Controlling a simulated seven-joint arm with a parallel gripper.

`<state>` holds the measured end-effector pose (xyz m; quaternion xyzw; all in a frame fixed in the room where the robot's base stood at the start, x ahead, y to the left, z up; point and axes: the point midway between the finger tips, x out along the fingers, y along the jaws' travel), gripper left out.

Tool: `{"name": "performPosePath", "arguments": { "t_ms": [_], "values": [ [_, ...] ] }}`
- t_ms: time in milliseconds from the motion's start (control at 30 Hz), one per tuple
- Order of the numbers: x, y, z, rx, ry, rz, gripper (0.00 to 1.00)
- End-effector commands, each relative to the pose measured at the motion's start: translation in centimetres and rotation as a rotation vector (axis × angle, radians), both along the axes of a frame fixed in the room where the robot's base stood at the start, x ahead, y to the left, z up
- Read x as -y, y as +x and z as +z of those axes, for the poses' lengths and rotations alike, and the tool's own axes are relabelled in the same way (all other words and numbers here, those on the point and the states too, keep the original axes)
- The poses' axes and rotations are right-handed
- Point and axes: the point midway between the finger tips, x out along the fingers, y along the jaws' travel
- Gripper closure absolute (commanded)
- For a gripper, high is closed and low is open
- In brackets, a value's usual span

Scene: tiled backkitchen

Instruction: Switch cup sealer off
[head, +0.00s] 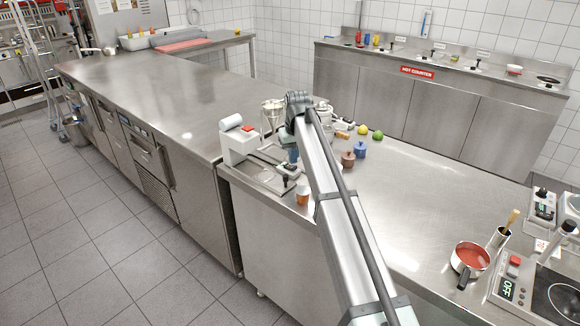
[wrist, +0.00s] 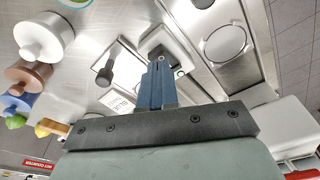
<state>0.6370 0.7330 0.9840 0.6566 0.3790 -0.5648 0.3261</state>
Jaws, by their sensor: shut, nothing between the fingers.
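The cup sealer (head: 238,145) is a white machine with a film roll on top. It stands on a metal base at the left end of the steel counter. A small black lever or knob (head: 286,181) stands on a plate in front of it. In the wrist view a black knob (wrist: 104,75) on a pale labelled plate is just left of my gripper, apart from it. My gripper (wrist: 158,72) has its blue fingers together, empty, over the sealer area. In the head view my gripper (head: 292,156) is partly hidden by my arm. The switch's on or off state cannot be read.
Brown (head: 348,159) and blue (head: 360,149) lidded pots and green and yellow items are behind my arm. A pan of red sauce (head: 470,257) is at right. The counter's middle is clear.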

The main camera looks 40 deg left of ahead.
Motion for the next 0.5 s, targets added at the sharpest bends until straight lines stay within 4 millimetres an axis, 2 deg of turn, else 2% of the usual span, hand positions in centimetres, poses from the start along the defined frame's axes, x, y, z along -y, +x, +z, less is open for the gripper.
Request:
{"name": "performPosePath", "arguments": {
  "t_ms": [500],
  "values": [
    [0.01, 0.00, -0.48, 0.000, 0.000, 0.000, 1.00]
  ]
}}
